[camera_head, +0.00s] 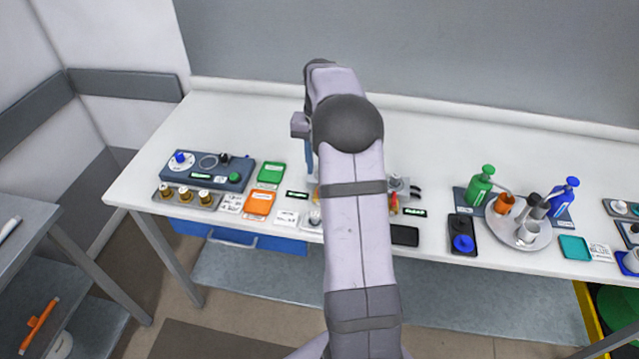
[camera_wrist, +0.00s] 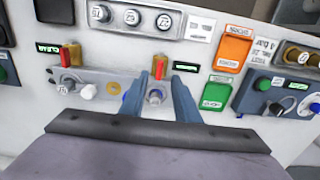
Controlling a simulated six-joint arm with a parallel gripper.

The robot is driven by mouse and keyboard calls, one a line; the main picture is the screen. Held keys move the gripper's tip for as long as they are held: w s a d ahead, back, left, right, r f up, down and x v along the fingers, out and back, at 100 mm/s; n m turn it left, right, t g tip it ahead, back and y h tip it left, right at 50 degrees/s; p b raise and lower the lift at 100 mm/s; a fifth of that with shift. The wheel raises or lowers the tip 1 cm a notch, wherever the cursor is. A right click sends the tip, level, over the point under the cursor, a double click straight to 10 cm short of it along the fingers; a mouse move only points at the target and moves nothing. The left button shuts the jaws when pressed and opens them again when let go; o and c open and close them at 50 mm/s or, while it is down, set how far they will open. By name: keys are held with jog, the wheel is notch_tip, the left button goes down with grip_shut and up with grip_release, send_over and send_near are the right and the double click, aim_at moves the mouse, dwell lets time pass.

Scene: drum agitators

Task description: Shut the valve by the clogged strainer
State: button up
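In the wrist view my gripper (camera_wrist: 158,82) is open, with its two blue fingers apart. A small knob with a pale blue cap (camera_wrist: 155,97) shows between the fingers; contact cannot be told. Just past the fingertips stands a red and yellow block (camera_wrist: 160,66), beside a dark label with green lettering (camera_wrist: 186,67) that I cannot read. A second red and yellow block (camera_wrist: 70,56) stands to the left, near another green-lettered label (camera_wrist: 47,47), which reads "CLEAR" in the head view (camera_head: 413,212). Which part is the valve or strainer is unclear. My arm hides most of this in the head view.
An orange panel (camera_wrist: 233,50) and a green panel (camera_wrist: 215,95) lie to the right. In the head view, a round tray (camera_head: 518,236) with bottles and cups stands at the right. The table's back strip is clear.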

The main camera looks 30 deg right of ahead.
jog(key=shift+f, duration=0.1)
jog(key=shift+f+p, duration=1.3)
jog(key=shift+f, duration=2.3)
grip_shut()
